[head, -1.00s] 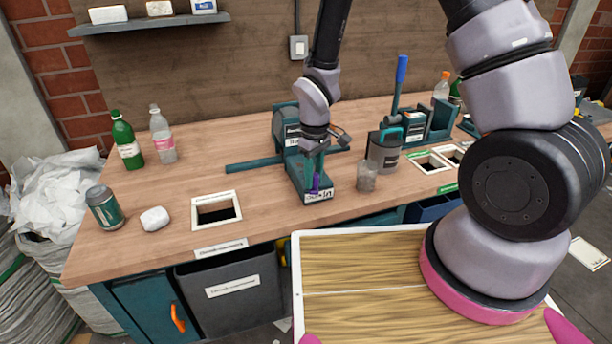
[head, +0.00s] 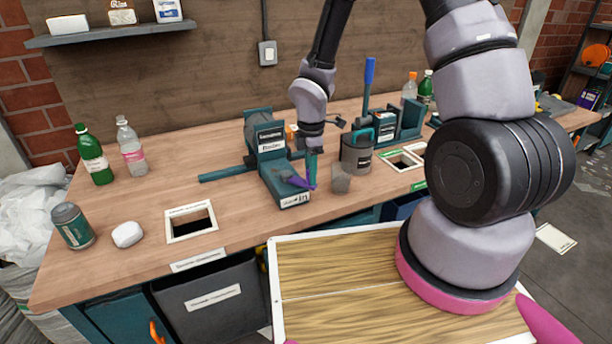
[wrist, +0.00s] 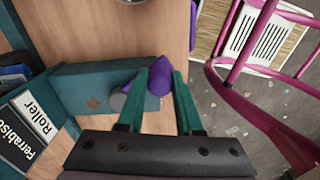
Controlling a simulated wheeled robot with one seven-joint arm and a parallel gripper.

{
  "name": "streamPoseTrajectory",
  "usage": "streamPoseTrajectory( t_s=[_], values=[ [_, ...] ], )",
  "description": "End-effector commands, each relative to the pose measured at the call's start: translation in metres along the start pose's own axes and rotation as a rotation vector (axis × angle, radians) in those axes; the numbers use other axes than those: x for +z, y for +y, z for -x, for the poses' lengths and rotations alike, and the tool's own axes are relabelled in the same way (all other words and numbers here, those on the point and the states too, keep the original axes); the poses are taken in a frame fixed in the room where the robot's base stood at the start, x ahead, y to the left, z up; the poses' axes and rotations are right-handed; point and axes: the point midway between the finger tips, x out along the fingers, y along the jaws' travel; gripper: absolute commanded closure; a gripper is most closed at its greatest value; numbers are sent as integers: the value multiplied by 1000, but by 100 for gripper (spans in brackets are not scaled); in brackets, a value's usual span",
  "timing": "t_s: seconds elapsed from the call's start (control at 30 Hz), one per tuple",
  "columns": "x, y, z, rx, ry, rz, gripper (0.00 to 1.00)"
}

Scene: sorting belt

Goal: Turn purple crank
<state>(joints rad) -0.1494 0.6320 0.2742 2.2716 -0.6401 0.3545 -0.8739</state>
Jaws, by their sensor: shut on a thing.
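The purple crank (head: 297,182) sits on the front end of a teal roller machine (head: 271,160) on the wooden bench. In the head view its arm slants from the left to the handle under my gripper (head: 312,184). My gripper points down and its green fingers are shut on the crank's handle. In the wrist view the purple handle (wrist: 159,76) lies between the two fingertips (wrist: 164,78).
A clear cup (head: 341,180) stands just right of my gripper, with a grey canister (head: 357,155) behind it. A blue-handled lever (head: 369,85) rises further back. A can, a white lump and bottles stand on the left; a framed opening (head: 168,226) lies near the front edge.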

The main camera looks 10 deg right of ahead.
Motion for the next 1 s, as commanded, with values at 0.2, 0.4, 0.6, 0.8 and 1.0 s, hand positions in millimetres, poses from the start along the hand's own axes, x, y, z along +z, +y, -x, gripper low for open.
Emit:
streamPoseTrajectory(
  t_s=[0.2,0.4,0.6,0.8,1.0],
  values=[
    [8,9,0,1,-1,135,100],
    [11,14,0,1,-2,212,100],
    [12,16,0,1,-2,244,100],
    [12,16,0,1,-2,250,100],
    [12,16,0,1,-2,250,100]
  ],
)
